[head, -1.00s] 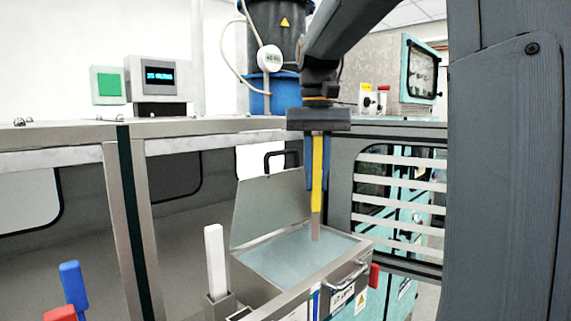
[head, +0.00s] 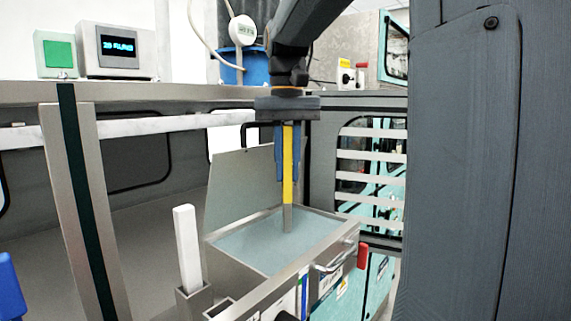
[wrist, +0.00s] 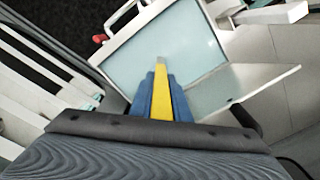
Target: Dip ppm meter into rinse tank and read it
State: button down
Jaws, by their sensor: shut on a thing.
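My gripper (head: 281,152) points down with its blue fingers shut on the ppm meter (head: 288,175), a slim yellow stick with a grey tip. The meter hangs upright over the rinse tank (head: 262,285), an open steel box with pale blue liquid (head: 260,245). In the head view the grey tip overlaps the liquid; I cannot tell whether it touches the surface. In the wrist view the meter (wrist: 160,105) lies between the blue fingers and its tip is against the liquid (wrist: 185,45). The tank's lid (head: 238,190) stands open at the back.
A white stick (head: 187,248) stands in a holder left of the tank. A red-handled part (head: 363,256) sits at the tank's right. A display box (head: 118,48) and a green-faced box (head: 56,53) stand on the shelf behind. A slatted panel (head: 370,158) is at the right.

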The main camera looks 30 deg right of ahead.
notch_tip(320, 180, down, 8)
jog(key=b, duration=0.3)
jog(key=shift+r, duration=0.25)
jog(key=shift+s+f+b, duration=0.3)
jog(key=shift+f+b, duration=0.25)
jog(key=shift+f, duration=0.35)
jog(key=shift+w+f, duration=0.15)
jog(key=shift+f, duration=0.3)
jog(key=shift+w+r, duration=0.1)
jog(key=shift+r, duration=0.1)
dwell(1.2)
